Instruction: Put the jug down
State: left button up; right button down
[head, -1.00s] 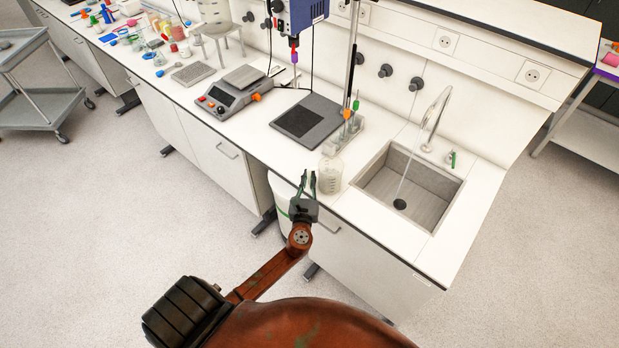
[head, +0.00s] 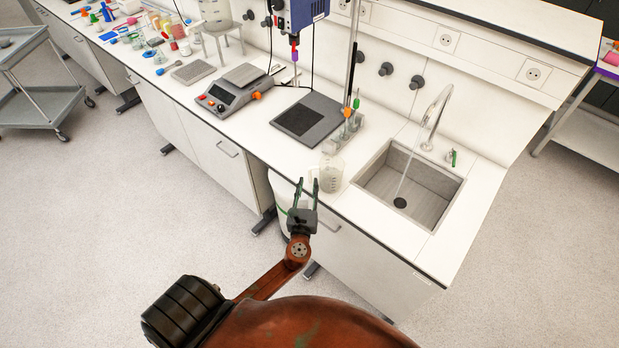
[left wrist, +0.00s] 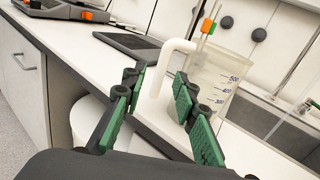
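The jug (head: 331,174) is a clear measuring jug standing upright on the white counter, just left of the sink. In the left wrist view the jug (left wrist: 217,84) shows dark volume marks and a white handle (left wrist: 176,48) on its near side. My left gripper (head: 307,184) is at the counter's front edge, beside the jug. In the left wrist view the green-padded fingers of my left gripper (left wrist: 156,88) are spread apart, with the handle showing between and beyond them. No finger is closed on it. My right gripper is not in view.
The sink (head: 410,186) with running water is right of the jug. A tube rack (head: 345,130) and a dark-topped plate (head: 300,120) stand behind it. A balance (head: 228,92) is further left. A white bin (head: 284,193) is below the counter's front edge.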

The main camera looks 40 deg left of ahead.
pick_arm(q)
jog(key=v, duration=0.7)
jog(key=shift+s+b, duration=0.2)
jog(key=shift+b, duration=0.1)
jog(key=shift+d, duration=0.1)
